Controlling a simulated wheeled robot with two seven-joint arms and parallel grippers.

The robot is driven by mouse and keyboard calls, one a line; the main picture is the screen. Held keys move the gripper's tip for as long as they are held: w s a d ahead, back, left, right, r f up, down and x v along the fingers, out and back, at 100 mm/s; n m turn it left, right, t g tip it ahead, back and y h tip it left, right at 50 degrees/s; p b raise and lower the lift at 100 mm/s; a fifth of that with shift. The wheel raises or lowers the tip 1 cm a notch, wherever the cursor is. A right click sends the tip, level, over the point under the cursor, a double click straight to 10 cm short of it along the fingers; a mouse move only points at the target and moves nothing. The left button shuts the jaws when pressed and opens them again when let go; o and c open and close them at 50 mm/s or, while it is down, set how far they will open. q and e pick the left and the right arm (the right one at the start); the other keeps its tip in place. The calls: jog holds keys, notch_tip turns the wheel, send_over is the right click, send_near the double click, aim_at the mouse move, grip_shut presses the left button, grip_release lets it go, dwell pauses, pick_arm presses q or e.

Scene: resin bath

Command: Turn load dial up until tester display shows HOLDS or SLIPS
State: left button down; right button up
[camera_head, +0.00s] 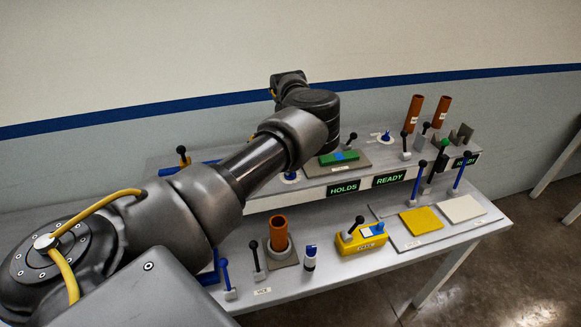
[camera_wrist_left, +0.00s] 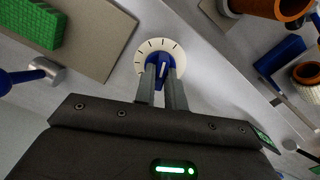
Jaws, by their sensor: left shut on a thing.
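The load dial (camera_wrist_left: 163,62) is a white disc with black tick marks and a blue knob, seen at the top middle of the left wrist view. My left gripper (camera_wrist_left: 163,82) is shut on the blue knob, one grey finger on each side. In the head view, a blue knob on a pale disc (camera_head: 290,177) shows just under my arm and appears to be this dial. My left gripper's jaws are hidden there. A tester display (camera_head: 342,188) reads HOLDS in green. A second display (camera_head: 388,179) to its right reads READY. My right gripper is not in view.
A green block (camera_head: 338,157) lies on a grey-brown plate beside the dial. Several levers stand along the bench. An orange tube (camera_head: 279,232) stands in front, near a yellow device (camera_head: 361,239). Another dial (camera_head: 386,138) sits farther right, with yellow (camera_head: 421,220) and white pads (camera_head: 462,208) in front.

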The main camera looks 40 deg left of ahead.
pick_arm(q)
jog(key=shift+s+m, duration=0.1)
jog(key=shift+m, duration=0.6)
jog(key=shift+d+f+p, duration=0.1)
jog(key=shift+p, duration=0.2)
jog(key=c, duration=1.5)
grip_release()
jog(key=shift+o, duration=0.2)
jog(key=shift+r, duration=0.35)
notch_tip(320, 180, up, 10)
jog(key=b, duration=0.2)
jog(key=shift+r, duration=0.15)
